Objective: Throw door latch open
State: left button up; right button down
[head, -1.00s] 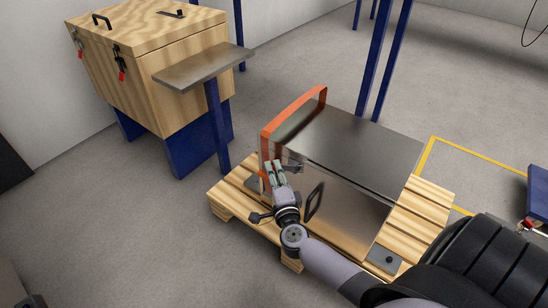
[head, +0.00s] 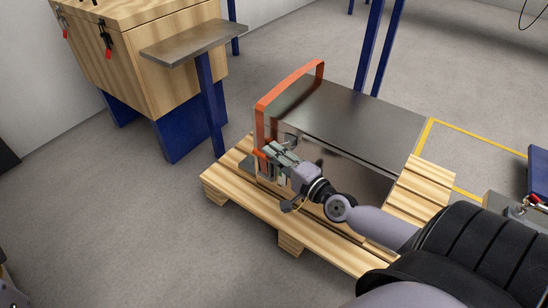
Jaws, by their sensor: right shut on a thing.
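A grey metal box (head: 350,118) with an orange-red band (head: 291,88) around its left end sits on a wooden pallet. Its shiny front door (head: 362,176) faces me and is partly hidden behind my right arm. The metal latch (head: 290,139) is at the door's left edge, beside the band. My right gripper (head: 272,154) is at this edge, shut on the latch; its fingers hide much of the contact.
The pallet (head: 240,199) extends past the box on both sides. A wooden chest (head: 165,60) on blue legs and a metal shelf (head: 195,40) on a blue post stand at the back left. Blue posts (head: 370,50) rise behind the box. The floor at left is open.

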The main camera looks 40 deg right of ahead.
jog(key=shift+f, duration=0.1)
jog(key=c, duration=1.4)
grip_release()
jog(key=s+d, duration=0.1)
jog(key=s, duration=1.1)
jog(key=shift+d, duration=0.25)
